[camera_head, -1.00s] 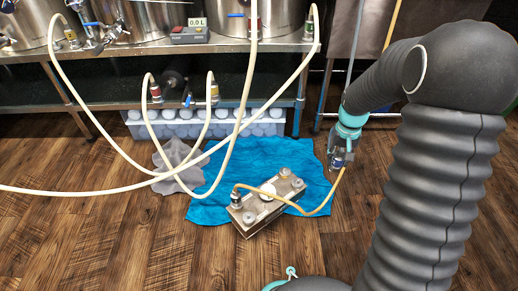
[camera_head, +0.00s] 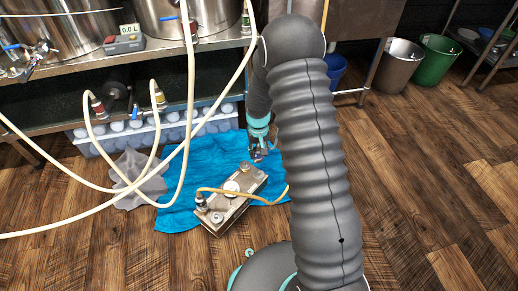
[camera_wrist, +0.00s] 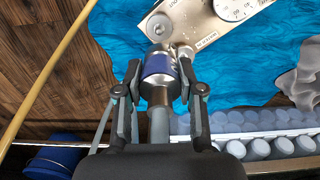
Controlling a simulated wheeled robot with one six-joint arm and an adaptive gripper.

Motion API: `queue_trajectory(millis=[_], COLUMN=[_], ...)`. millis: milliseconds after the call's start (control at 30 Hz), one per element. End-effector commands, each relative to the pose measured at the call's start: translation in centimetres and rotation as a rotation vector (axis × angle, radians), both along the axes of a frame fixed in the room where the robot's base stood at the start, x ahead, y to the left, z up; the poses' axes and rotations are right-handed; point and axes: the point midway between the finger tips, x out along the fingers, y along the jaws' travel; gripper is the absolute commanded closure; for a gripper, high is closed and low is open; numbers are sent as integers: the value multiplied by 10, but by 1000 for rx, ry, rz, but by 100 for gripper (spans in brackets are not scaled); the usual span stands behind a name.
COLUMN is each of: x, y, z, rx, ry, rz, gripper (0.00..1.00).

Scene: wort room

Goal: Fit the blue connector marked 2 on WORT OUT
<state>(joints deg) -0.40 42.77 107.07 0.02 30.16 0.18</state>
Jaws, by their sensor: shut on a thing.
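The steel plate chiller (camera_head: 236,206) lies on a blue towel (camera_head: 178,216), with a round dial (camera_head: 231,187) on top. My gripper (camera_head: 258,152) is beyond its far right end in the head view. In the wrist view my gripper (camera_wrist: 160,88) is shut on a metal connector with a blue band (camera_wrist: 159,67). The connector's far end lies in front of the chiller's corner (camera_wrist: 206,18); I cannot tell whether it touches a port there. A silver port (camera_wrist: 185,51) shows beside it. A small label (camera_wrist: 207,40) is too small to read surely. The connector's number is not readable.
Pale hoses (camera_head: 188,100) hang across the left. A shelf with kettles (camera_head: 165,22) stands behind, above a crate of white bottles (camera_head: 110,138). Floor is clear at right (camera_head: 420,190).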

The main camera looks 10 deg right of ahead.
Motion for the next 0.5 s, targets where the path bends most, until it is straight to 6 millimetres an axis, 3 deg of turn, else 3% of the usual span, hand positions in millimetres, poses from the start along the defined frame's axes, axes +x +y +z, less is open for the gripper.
queue_trajectory(millis=[500], x=[0], y=[-2], z=[-41], rx=[0], ry=[0], rz=[-4], gripper=[100])
